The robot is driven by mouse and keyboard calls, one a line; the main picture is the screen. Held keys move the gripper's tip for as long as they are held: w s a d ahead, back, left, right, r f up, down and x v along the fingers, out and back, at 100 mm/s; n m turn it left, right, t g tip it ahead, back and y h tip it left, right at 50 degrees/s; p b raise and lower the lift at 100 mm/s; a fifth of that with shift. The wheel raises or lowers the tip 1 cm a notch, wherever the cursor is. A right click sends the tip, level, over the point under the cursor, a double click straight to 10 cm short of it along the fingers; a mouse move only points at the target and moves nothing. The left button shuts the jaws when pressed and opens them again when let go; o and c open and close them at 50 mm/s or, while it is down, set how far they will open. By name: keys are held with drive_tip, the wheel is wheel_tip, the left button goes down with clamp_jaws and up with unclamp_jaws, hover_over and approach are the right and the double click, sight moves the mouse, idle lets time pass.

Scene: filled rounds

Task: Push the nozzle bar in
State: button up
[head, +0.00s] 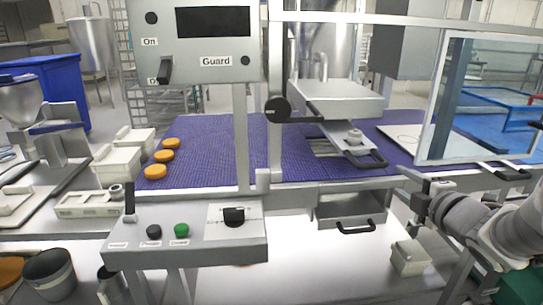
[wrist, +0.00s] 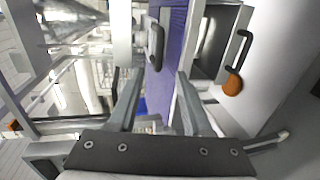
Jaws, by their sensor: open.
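The nozzle bar (head: 350,138) appears to be the grey metal slide under the hopper block, with a black handle (head: 372,161) at its front end. It sticks out over the purple belt toward the front edge. In the wrist view a black handle (wrist: 157,46) stands beside the purple belt, beyond my fingertips; it looks like the same one. My gripper (head: 420,190) is to the right of the handle and a little nearer in the head view. Its fingers (wrist: 158,92) are apart with nothing between them.
A drawer (head: 350,208) with a black handle is below the belt. Several orange rounds (head: 162,156) lie on the belt's left. A clear guard panel (head: 483,95) is raised at right. A control box (head: 185,232) stands front left. A small box (head: 408,258) sits below the drawer.

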drive_tip(key=b+x, duration=0.3)
drive_tip(key=x, duration=1.3)
drive_tip(key=shift+w+b, duration=0.3)
drive_tip(key=shift+b, duration=0.1)
drive_tip(key=shift+f, duration=0.1)
drive_tip(key=shift+c, duration=0.2)
clamp_jaws()
